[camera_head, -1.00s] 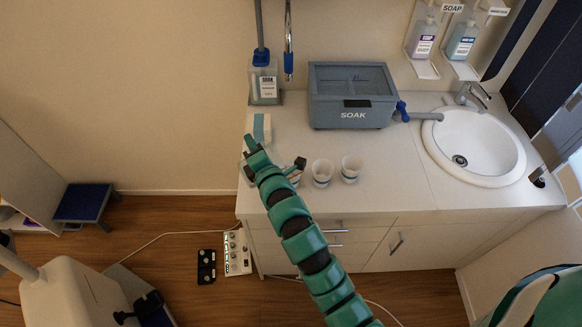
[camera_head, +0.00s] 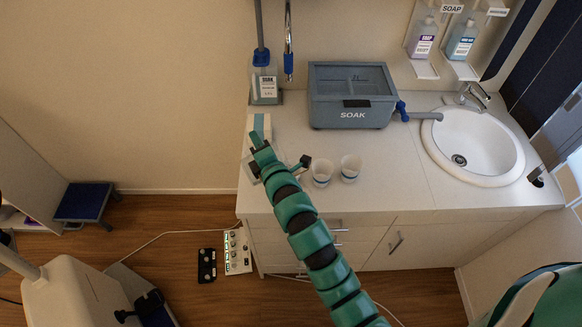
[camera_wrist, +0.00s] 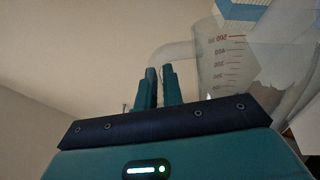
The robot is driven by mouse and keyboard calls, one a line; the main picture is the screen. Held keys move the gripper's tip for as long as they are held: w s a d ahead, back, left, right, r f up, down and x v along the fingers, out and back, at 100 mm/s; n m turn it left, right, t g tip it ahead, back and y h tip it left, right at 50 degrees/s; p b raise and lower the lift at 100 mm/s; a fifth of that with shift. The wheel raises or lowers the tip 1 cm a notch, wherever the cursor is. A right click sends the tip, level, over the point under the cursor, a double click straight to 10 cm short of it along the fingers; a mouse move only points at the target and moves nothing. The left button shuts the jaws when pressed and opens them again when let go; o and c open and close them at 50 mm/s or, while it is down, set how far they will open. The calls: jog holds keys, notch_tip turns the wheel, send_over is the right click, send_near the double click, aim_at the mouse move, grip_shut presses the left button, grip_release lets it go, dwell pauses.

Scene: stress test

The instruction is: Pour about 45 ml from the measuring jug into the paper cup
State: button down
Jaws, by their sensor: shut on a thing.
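The clear measuring jug (camera_wrist: 222,65) with red marks fills the upper right of the wrist view. My gripper (camera_wrist: 160,88) is shut on its pale handle (camera_wrist: 176,52). In the head view my gripper (camera_head: 259,150) is over the counter's left end, and the arm hides most of the jug. Two white paper cups, one (camera_head: 321,174) and another (camera_head: 350,168), stand upright on the counter to the right of my gripper. I cannot tell how much liquid the jug holds.
A white and blue box (camera_head: 261,124) stands behind my gripper. A grey SOAK tub (camera_head: 352,113) and a soak bottle (camera_head: 265,86) are at the back. The sink (camera_head: 472,142) is at right. The counter (camera_head: 400,180) is clear between cups and sink.

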aim_at(242, 161)
jog(key=shift+d+r, duration=0.1)
jog(key=shift+r, duration=0.1)
jog(key=shift+n, duration=0.9)
jog(key=a, duration=0.1)
jog(key=s+a+f+b, duration=0.1)
jog(key=a+f+b, duration=0.1)
jog(key=shift+s+a, duration=0.3)
jog(key=shift+s+a+f+n+b, duration=0.2)
jog(key=shift+a+f+n+b, duration=0.25)
jog(key=shift+b, duration=0.55)
jog(key=shift+a+f+n, duration=0.1)
jog(key=shift+n, duration=0.15)
jog(key=s+a+f+n+b, duration=0.4)
jog(key=a+f+n+b, duration=0.4)
jog(key=f+n+b, duration=0.2)
jog(key=shift+a+f+n+t+b, duration=0.3)
jog(key=shift+a+f+n, duration=0.1)
jog(key=shift+f+n, duration=0.8)
jog(key=shift+s, duration=0.1)
